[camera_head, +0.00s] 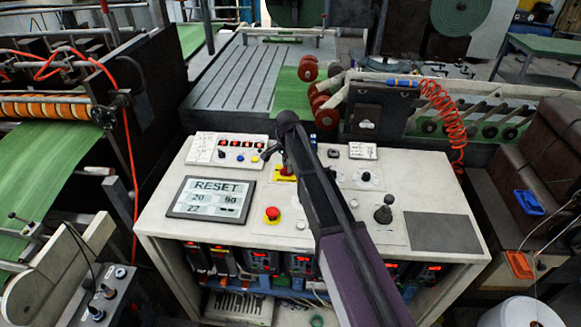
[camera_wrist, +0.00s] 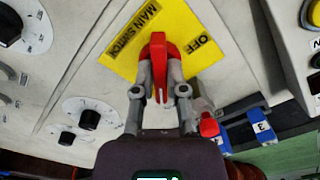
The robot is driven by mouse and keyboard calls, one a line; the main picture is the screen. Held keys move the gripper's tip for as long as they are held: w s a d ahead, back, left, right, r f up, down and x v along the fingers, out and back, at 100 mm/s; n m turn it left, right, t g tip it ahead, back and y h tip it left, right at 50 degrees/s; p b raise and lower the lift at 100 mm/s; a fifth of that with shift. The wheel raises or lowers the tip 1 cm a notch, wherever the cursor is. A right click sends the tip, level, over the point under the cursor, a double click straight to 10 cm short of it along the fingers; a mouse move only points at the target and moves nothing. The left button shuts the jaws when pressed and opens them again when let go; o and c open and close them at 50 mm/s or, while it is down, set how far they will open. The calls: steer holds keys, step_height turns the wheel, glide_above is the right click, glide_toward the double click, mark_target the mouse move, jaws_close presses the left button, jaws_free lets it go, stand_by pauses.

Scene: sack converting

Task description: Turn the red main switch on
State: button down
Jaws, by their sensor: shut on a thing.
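The red main switch (camera_wrist: 158,50) is a rotary handle on a yellow plate (camera_wrist: 122,46) marked "MAIN SWITCH" and "OFF". In the wrist view my gripper (camera_wrist: 160,76) has one finger on each side of the red handle and is shut on it. The handle's narrow end with a pale mark points down, toward my palm and away from the "OFF" word. In the head view the yellow plate (camera_head: 285,178) shows beside my arm on the control desk; my arm hides much of the switch area.
The white desk (camera_head: 160,222) carries a "RESET" display (camera_head: 211,198), a red emergency button (camera_head: 272,214) and a black joystick (camera_head: 383,212). Black dials (camera_wrist: 88,119) and blue numbered blocks (camera_wrist: 236,134) lie near my gripper. An orange coiled hose (camera_head: 446,112) hangs behind.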

steer(key=shift+w+d+m, duration=0.1)
steer(key=shift+w+m, duration=0.1)
steer(key=shift+m, duration=0.3)
steer(key=c, duration=0.7)
jaws_free()
steer(key=shift+s, duration=0.1)
